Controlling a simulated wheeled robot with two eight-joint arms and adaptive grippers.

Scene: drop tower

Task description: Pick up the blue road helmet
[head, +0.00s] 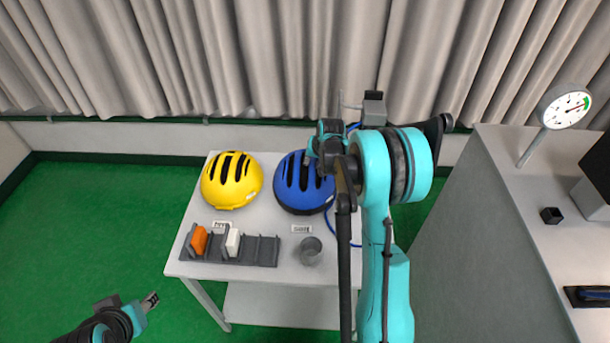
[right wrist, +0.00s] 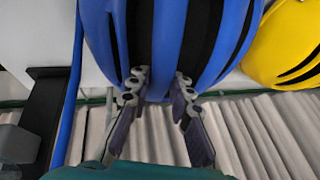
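The blue road helmet (head: 291,186) sits on the light table (head: 262,218), right of the yellow helmet (head: 231,180). My right gripper (head: 318,158) is at its far right side, partly hidden by my arm. In the right wrist view, the two fingers of that gripper (right wrist: 159,82) stand either side of a blue rib of the helmet (right wrist: 168,35), with tips at the dark vents. They look closed on the rib, though the contact itself is hard to see. My left gripper (head: 150,301) is low at the left, away from the table, too small to judge.
A dark rack (head: 255,251) with orange (head: 199,240) and white (head: 233,242) pieces, small labels and a grey cup (head: 311,251) occupy the table's front. A grey cabinet (head: 480,220) with a dial gauge (head: 565,107) stands right. Curtains hang behind; the green floor is clear at left.

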